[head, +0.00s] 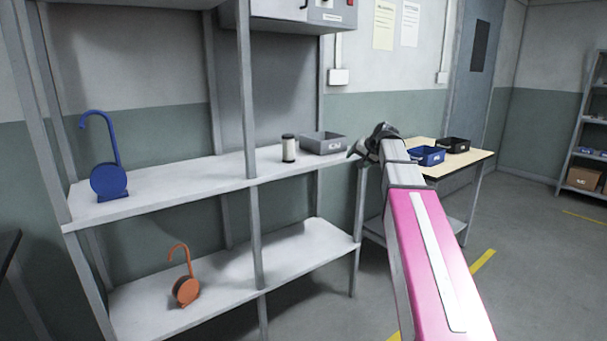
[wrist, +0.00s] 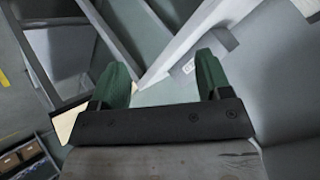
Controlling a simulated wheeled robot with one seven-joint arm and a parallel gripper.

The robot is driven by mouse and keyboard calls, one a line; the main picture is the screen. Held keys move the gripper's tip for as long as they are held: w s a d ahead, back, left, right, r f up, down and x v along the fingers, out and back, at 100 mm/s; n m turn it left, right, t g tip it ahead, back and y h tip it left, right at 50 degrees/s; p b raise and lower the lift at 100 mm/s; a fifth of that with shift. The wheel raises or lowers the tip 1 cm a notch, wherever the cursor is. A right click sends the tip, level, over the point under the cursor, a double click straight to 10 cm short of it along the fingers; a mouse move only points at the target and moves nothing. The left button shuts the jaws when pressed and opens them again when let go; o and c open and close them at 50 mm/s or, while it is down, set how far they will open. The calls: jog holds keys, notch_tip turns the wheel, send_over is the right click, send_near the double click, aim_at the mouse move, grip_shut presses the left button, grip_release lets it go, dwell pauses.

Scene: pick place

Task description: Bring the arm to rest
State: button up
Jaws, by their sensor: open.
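My pink and grey arm (head: 430,250) reaches forward from the lower right in the head view. My gripper (head: 360,149) is at its far end, beside the right end of the upper shelf and close to the grey bin. In the wrist view my gripper (wrist: 167,82) shows two green fingers set wide apart, with nothing between them. The fingertips are small and partly hidden by the wrist in the head view.
The grey shelf unit (head: 150,185) holds a blue hooked item (head: 108,181), an orange hooked item (head: 185,289), a canister (head: 288,149) and a grey bin (head: 323,143). A table (head: 475,159) with a blue bin (head: 427,156) and a black bin (head: 454,145) stands behind my arm. Floor at right is clear.

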jog(key=s+f+n+g+h, duration=0.1)
jog(key=s+f+g, duration=0.1)
jog(key=s+f, duration=0.8)
jog(key=s+a+f+g+h, duration=0.1)
jog(key=s+f+g+h, duration=0.1)
jog(key=s+f, duration=0.8)
jog(key=s+a+f+n+g+h, duration=0.1)
jog(key=s+f+g, duration=0.2)
jog(key=s+f, duration=0.8)
notch_tip(320, 180, down, 9)
jog(key=shift+r+n+g+h, duration=0.15)
jog(key=shift+n+g+h, duration=0.15)
jog(key=shift+g+h, duration=0.1)
jog(key=shift+w, duration=0.15)
